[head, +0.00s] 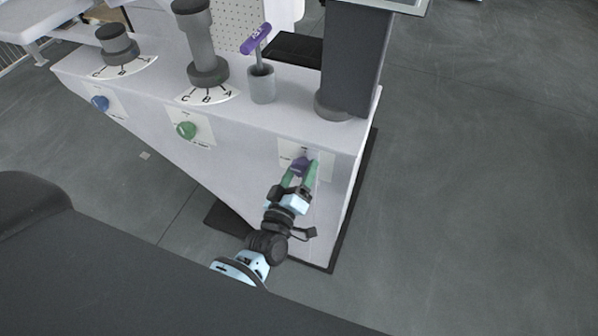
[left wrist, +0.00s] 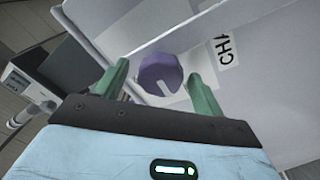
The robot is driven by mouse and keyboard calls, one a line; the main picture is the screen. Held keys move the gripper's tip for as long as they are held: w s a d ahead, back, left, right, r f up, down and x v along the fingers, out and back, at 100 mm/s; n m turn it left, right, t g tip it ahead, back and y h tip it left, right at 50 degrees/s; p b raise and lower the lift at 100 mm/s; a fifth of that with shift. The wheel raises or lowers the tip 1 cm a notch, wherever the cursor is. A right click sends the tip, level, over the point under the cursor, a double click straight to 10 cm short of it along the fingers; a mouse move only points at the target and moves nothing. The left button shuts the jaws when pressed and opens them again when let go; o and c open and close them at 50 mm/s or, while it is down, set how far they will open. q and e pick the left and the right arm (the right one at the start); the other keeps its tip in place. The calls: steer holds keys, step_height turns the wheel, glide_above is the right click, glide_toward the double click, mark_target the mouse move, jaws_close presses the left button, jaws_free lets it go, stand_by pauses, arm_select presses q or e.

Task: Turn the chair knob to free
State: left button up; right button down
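The chair knob (head: 300,164) is purple and sits on a pale label plate on the front face of the white console, at the right end. In the left wrist view the knob (left wrist: 160,71) is round with a light mark toward its lower right edge. Lettering starting "CH" shows beside it. My left gripper (head: 302,168) has green fingers, one on each side of the knob. In the left wrist view my left gripper (left wrist: 158,80) is open, with small gaps between fingers and knob. My right gripper is not in view.
A green knob (head: 187,130) and a blue knob (head: 100,103) sit farther left on the console (head: 230,140). On top stand grey columns with C-B-A dials, a purple-handled lever (head: 256,40) and a dark column (head: 352,60). Open floor lies to the right.

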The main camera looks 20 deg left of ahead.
arm_select(q)
steer(key=s, duration=0.7)
steer(key=shift+s+a+f, duration=0.15)
steer(key=shift+s+f, duration=0.25)
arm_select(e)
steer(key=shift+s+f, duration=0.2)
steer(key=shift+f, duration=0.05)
arm_select(q)
steer(key=s+a+f+m+g+p, duration=0.1)
steer(key=s+f+m+g+p, duration=0.1)
steer(key=s, duration=0.7)
steer(key=s+a+f+m+g+h+p, duration=0.1)
steer(key=s+a+f+m+g+p, duration=0.1)
steer(key=s+m+g, duration=0.3)
steer(key=s+a+f+m+g+p, duration=0.1)
steer(key=s+f+m+g+p, duration=0.1)
steer(key=s, duration=1.2)
steer(key=shift+a+m+g+p, duration=0.15)
steer(key=shift+m+g+p, duration=0.5)
steer(key=shift+m+g, duration=0.2)
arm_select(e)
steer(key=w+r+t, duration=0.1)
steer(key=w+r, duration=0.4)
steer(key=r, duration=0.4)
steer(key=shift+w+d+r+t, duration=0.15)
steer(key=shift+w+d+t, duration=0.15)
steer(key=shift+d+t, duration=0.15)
